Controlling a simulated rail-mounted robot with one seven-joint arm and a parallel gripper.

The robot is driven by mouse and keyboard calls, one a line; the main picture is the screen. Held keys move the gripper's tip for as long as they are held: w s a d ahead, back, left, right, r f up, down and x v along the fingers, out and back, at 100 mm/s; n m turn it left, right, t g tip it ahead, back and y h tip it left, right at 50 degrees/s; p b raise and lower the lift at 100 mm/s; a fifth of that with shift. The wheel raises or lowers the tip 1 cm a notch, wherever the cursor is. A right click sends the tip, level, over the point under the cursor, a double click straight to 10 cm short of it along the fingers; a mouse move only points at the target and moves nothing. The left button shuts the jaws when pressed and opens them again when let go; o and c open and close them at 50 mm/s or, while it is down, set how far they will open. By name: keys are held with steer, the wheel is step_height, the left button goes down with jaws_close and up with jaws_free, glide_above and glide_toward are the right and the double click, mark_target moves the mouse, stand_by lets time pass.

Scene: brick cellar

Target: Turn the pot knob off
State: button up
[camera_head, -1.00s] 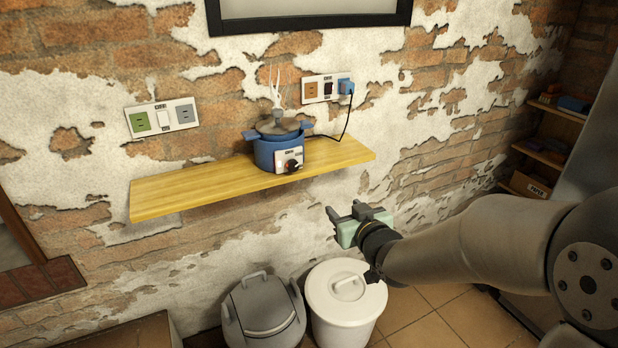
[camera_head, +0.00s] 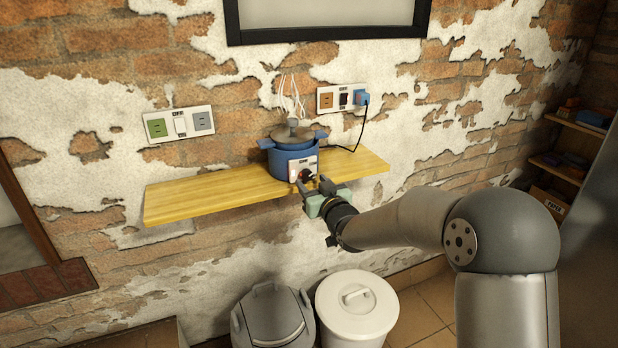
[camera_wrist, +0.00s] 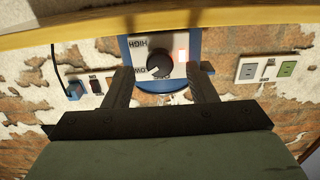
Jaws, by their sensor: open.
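The blue pot (camera_head: 285,160) with a grey lid stands on the wooden shelf, with pale steam above it. Its white front panel carries a dark round pot knob (camera_head: 306,174), partly hidden by my gripper. In the wrist view the panel appears upside down, with the knob (camera_wrist: 158,70) between HIGH and LOW labels and a lit orange-white light (camera_wrist: 183,50) beside it. My gripper (camera_head: 313,184) is open just in front of the panel. In the wrist view its two fingers (camera_wrist: 160,78) stand either side of the knob; I cannot tell whether they touch it.
The yellow wooden shelf (camera_head: 210,198) runs along the brick wall. A blue plug (camera_head: 362,98) with a black cord sits in the right wall socket plate. Another switch plate (camera_head: 180,125) is at left. A grey bin (camera_head: 272,322) and a white lidded bin (camera_head: 357,310) stand below.

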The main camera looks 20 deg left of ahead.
mark_target(308, 177)
steer(key=shift+x, duration=1.65)
steer(key=c, duration=1)
